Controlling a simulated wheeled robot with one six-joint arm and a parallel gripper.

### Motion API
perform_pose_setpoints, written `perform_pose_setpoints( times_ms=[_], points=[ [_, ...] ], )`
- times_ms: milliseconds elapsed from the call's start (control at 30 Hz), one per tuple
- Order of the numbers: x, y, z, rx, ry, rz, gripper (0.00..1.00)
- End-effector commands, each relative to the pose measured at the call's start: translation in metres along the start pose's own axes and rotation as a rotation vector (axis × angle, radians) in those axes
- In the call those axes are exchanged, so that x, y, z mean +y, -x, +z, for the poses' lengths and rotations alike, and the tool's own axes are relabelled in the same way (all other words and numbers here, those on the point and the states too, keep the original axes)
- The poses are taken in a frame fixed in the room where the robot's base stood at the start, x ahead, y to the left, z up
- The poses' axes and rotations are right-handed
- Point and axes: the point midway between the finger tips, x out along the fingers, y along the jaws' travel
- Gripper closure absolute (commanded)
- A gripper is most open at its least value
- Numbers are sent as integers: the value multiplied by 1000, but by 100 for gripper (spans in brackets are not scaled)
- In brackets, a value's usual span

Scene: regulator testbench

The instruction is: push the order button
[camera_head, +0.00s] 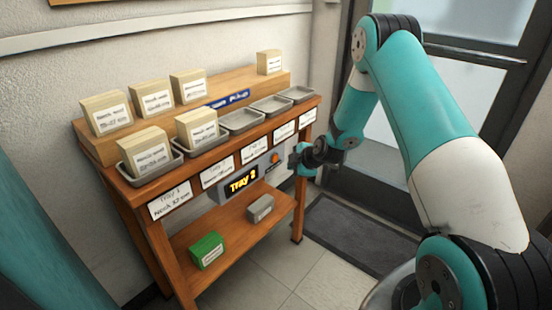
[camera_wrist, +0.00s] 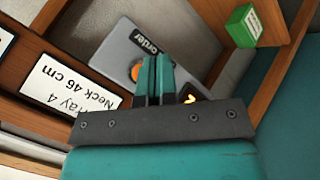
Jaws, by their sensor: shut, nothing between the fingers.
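The order button is a round orange button (camera_head: 275,158) on a grey panel (camera_head: 259,169) at the front of the wooden bench. The panel's display (camera_head: 240,182) reads "Tray 2". In the wrist view the button (camera_wrist: 135,72) shows just left of my fingers, partly hidden by them, below a dark "order" label (camera_wrist: 142,40). My gripper (camera_wrist: 154,62) is shut and empty, its teal fingertips over the panel beside the button. In the head view my gripper (camera_head: 295,160) is just right of the button. I cannot tell whether it touches the panel.
The bench carries several grey trays (camera_head: 243,121) with cream boxes in two of them, and more boxes (camera_head: 152,98) on the raised shelf. Tray labels (camera_head: 170,199) line the front edge. A green box (camera_head: 206,250) and a grey box (camera_head: 261,208) stand on the lower shelf.

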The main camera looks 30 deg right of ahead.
Motion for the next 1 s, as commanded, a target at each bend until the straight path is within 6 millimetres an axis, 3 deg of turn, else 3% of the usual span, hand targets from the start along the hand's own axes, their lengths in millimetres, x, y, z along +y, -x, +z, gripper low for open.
perform_pose_setpoints(
  times_ms=[300,1000],
  points=[
    [13,-19,-14,1,1,1,100],
    [14,-19,-14,0,0,0,100]
  ],
)
